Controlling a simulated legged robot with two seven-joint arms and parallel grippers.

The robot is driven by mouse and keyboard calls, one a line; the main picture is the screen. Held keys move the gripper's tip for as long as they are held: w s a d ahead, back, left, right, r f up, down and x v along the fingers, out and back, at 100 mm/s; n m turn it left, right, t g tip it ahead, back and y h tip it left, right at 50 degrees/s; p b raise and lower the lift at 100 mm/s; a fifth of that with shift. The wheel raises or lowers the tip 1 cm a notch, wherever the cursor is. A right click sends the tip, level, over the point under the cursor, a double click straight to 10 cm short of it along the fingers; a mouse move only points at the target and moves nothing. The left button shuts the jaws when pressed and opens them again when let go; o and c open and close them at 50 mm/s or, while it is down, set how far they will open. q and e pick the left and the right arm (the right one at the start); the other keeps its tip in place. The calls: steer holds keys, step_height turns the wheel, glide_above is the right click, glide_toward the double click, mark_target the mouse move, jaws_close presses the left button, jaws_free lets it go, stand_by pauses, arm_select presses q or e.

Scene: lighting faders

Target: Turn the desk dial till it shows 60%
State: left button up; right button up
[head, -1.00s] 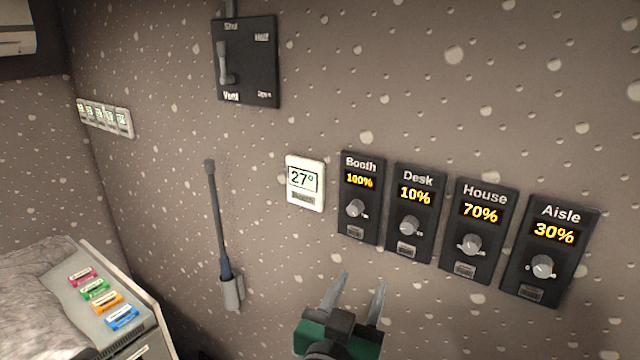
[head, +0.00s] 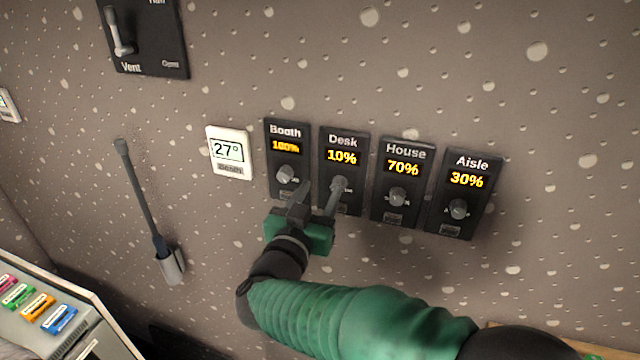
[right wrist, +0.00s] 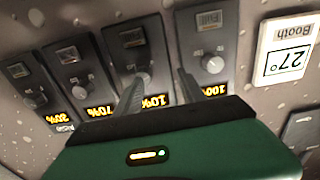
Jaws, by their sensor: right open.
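The Desk panel (head: 341,146) on the wall shows 10% in yellow. Its grey dial (head: 340,184) is partly hidden behind a finger of my right gripper (head: 319,188). In the right wrist view the Desk dial (right wrist: 143,79) shows upside down near the tip of one finger. The right gripper is open and empty, its fingers pointing at the wall. One finger is by the Desk dial and the other is between the Booth and Desk panels. I cannot tell whether a finger touches the dial. My left gripper is not in view.
The Booth panel (head: 287,130) reads 100%, the House panel (head: 403,152) 70% and the Aisle panel (head: 470,165) 30%. A 27° thermostat (head: 229,152) is left of them. A lever panel (head: 160,45) is at upper left, a rod (head: 141,195) below.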

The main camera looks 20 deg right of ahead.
mark_target(341, 182)
steer(key=shift+d+r, duration=0.2)
steer(key=shift+d, duration=0.15)
steer(key=shift+s+d+r, duration=0.1)
steer(key=shift+s+d, duration=0.2)
steer(key=shift+d, duration=0.3)
steer(key=shift+s+d, duration=0.25)
steer(key=shift+d, duration=0.3)
steer(key=shift+s+r, duration=0.1)
jaws_close()
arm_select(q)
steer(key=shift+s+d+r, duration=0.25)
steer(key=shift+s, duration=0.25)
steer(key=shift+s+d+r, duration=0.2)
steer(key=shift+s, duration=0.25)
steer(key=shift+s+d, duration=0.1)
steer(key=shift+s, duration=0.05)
arm_select(e)
steer(key=shift+r, duration=0.15)
steer(key=c, duration=0.9)
jaws_free()
